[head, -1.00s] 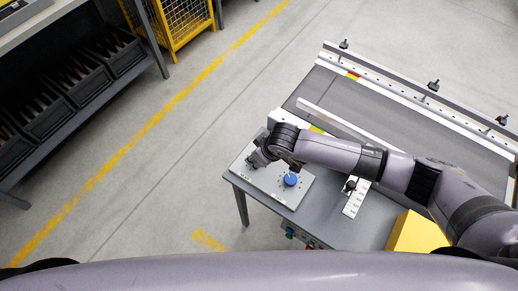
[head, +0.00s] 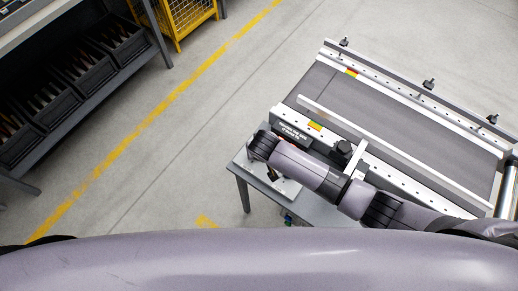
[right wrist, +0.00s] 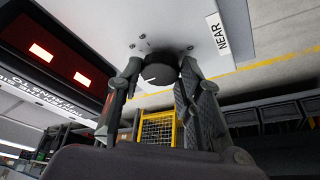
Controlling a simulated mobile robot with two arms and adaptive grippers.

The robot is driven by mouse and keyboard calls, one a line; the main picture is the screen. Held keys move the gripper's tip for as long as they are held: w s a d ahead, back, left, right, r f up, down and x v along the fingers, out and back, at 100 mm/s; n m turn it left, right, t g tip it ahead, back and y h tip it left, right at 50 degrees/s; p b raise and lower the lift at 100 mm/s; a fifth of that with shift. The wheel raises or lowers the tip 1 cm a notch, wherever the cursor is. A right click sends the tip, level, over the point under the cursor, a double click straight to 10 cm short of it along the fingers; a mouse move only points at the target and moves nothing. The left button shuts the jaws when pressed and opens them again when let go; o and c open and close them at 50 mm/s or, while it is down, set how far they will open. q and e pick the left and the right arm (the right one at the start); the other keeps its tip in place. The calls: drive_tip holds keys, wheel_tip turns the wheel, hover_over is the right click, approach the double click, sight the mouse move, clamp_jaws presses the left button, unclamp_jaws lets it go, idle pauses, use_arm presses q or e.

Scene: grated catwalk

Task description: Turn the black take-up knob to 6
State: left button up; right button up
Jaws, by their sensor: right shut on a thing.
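A black round knob (right wrist: 160,72) with a white pointer line sits on a pale panel (right wrist: 172,28) with small marks around it, in the right wrist view. The two fingers of my right gripper (right wrist: 158,82) close around it from both sides. In the head view my right gripper (head: 270,172) is over the grey panel (head: 290,188) at the table's left end, where my own arm and hand hide the knob. The figure the pointer faces is too small to read. My left gripper is not in view.
A conveyor (head: 400,115) with white side rails lies behind my arm.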

idle(0.3)
drive_tip(key=o, duration=1.2)
drive_tip(key=shift+c, duration=0.2)
drive_tip(key=v, duration=1.2)
drive_tip(key=shift+d, duration=0.1)
